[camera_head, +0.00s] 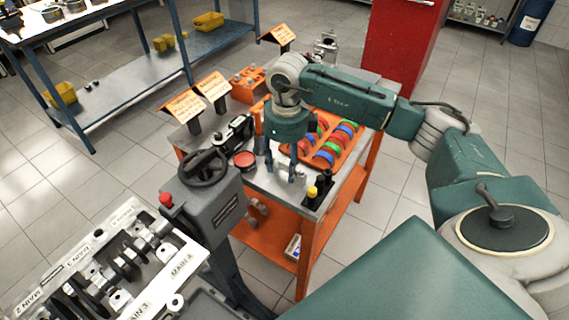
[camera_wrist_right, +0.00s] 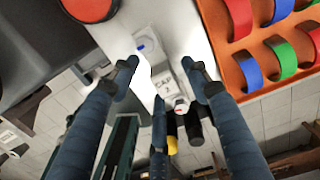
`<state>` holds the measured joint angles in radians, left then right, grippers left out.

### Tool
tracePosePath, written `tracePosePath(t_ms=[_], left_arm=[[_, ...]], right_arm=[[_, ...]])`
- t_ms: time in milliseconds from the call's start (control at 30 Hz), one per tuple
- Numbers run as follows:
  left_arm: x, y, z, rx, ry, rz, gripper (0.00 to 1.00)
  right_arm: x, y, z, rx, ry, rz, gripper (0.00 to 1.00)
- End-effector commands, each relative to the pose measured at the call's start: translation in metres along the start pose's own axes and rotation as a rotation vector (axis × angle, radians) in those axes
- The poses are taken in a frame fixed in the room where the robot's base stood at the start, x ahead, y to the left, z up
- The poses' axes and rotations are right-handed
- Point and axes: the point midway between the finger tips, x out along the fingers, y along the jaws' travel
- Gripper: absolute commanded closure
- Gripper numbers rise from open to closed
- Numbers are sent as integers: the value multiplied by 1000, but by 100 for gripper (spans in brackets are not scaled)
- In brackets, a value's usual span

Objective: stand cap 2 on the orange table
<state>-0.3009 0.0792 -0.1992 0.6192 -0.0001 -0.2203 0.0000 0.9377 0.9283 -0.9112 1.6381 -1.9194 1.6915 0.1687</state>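Cap 2 is a small pale grey block with a "CAP 2" label (camera_wrist_right: 163,79); it shows in the right wrist view between the fingers of my right gripper (camera_wrist_right: 164,72). The cap is over or on the grey top of the orange table (camera_head: 257,181), near the front edge; I cannot tell whether it touches the top. In the head view my right gripper (camera_head: 281,163) points down over this table. Its fingers are spread apart on either side of the cap, with no clear grip visible. My left gripper is out of view.
An orange tray of red, green and blue half rings (camera_head: 327,144) lies beside the gripper. A red round tin (camera_head: 244,160) and yellow- and black-handled tools (camera_head: 313,191) are close by. An engine block with main caps (camera_head: 120,262) stands at front left.

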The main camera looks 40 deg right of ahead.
Motion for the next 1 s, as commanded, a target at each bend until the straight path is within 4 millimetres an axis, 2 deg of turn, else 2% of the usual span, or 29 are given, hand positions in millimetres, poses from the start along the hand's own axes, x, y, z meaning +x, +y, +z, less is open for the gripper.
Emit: tracePosePath(t_ms=[167, 333, 800, 1000], left_arm=[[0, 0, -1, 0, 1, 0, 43], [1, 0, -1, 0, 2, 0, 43], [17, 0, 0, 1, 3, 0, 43], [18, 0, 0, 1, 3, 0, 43]], right_arm=[[0, 0, 0, 0, 0, 0, 53], [-11, 0, 1, 0, -2, -1, 53], [-103, 0, 1, -1, -3, -1, 53], [-120, 0, 1, -1, -1, 0, 53]])
